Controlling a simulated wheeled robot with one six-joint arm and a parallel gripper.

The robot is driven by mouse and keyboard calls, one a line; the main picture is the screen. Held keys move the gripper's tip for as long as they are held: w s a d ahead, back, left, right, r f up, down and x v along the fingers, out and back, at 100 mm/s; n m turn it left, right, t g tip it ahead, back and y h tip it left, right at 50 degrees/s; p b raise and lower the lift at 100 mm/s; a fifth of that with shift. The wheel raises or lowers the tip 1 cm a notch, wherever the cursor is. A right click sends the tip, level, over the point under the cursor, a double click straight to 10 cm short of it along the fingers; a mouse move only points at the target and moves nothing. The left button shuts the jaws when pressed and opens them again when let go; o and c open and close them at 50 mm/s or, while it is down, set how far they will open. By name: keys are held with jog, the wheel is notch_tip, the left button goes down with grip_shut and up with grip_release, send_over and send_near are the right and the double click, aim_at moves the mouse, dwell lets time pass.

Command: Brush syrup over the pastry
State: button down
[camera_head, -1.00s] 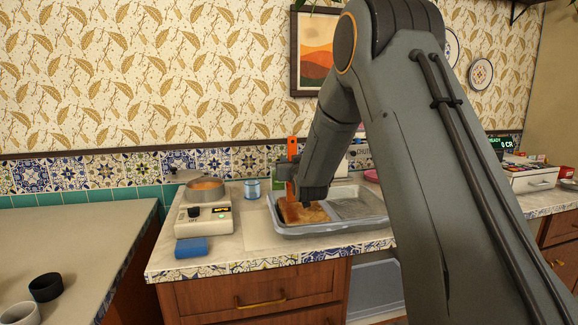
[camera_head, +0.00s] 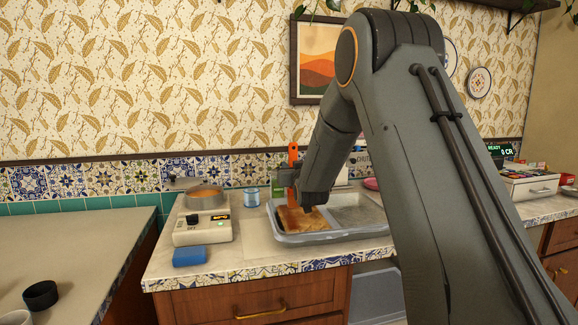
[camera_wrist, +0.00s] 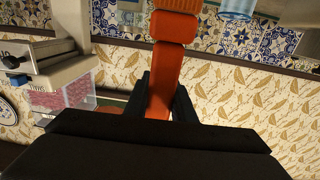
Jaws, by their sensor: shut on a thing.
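My gripper (camera_head: 289,186) is shut on the orange handle of a brush (camera_head: 292,153), which stands roughly upright over the tray. In the wrist view the orange brush (camera_wrist: 170,55) runs between the dark fingers. The golden-brown pastry (camera_head: 300,220) lies in the left part of a grey tray (camera_head: 320,238). The brush's lower end is at the pastry's back edge; I cannot tell whether it touches.
A blue sponge (camera_head: 190,256) lies in front of the hot plate. A light-blue cup (camera_head: 251,196) stands behind, between pan and tray. The tray's right part looks empty. Dark and white cups stand on the left counter (camera_head: 70,245).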

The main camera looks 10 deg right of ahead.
jog(key=shift+s+p, duration=1.15)
jog(key=shift+s, duration=6.45)
jog(key=shift+w+b, duration=3.05)
jog(key=shift+w, duration=5.75)
jog(key=s+d+p, duration=0.1)
jog(key=s+p, duration=0.1)
jog(key=s, duration=0.8)
jog(key=shift+s+d, duration=0.35)
